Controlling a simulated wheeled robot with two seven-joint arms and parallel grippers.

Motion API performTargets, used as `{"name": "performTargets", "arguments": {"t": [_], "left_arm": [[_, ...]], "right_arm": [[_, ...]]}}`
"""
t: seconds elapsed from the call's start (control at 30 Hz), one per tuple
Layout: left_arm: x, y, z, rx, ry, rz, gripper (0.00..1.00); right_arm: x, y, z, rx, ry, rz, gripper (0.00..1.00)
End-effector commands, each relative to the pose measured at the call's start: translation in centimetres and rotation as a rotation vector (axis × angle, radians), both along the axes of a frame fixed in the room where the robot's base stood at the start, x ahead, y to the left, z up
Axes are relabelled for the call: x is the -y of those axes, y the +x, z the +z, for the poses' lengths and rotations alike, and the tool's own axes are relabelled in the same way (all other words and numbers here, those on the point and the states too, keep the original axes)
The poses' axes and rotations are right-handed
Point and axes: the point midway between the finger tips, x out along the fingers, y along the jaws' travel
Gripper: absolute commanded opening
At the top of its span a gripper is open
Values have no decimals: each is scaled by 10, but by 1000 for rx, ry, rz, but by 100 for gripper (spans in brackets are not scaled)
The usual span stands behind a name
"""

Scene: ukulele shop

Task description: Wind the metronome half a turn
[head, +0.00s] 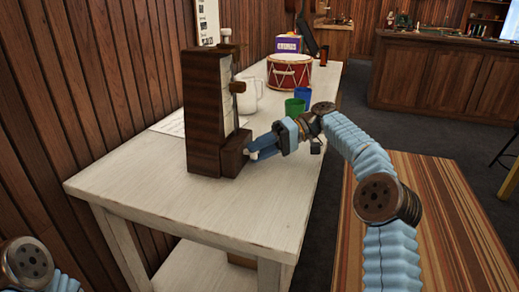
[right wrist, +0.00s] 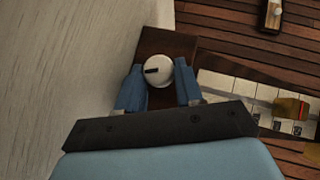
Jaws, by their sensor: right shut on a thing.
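The metronome (head: 203,115) is a tall dark brown wooden case standing upright on the white table (head: 190,205) in the head view. Its pale scale (right wrist: 240,92) and brass weight (right wrist: 288,108) show in the right wrist view. A round white winding knob (right wrist: 158,71) with a dark slot mark sits on its brown lower block. My right gripper (head: 250,152) is at that block, and in the right wrist view its blue fingers (right wrist: 160,82) are shut on the knob, one on each side. Only a joint of my left arm shows at the lower left; its gripper is out of view.
A white pitcher (head: 246,96), green cup (head: 294,108), blue cup (head: 303,94) and red drum (head: 290,72) stand farther back on the table. A paper sheet (head: 172,125) lies behind the metronome. The table's front area is clear. A wood-panelled wall (head: 90,90) runs along the left.

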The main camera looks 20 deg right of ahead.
Motion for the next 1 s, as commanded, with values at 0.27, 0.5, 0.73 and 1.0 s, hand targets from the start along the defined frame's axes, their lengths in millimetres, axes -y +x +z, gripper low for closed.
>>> {"name": "performTargets", "arguments": {"t": [0.27, 0.5, 0.73, 1.0], "left_arm": [[0, 0, 0, 0, 0, 0, 43], [0, 0, 0, 0, 0, 0, 43], [0, 0, 0, 0, 0, 0, 43], [0, 0, 0, 0, 0, 0, 43]], "right_arm": [[1, 1, -2, -138, 95, -3, 5], [1, 1, -3, -197, 135, -5, 5], [1, 2, -3, -213, 145, -5, 5], [1, 2, -3, -213, 145, -5, 5]]}}
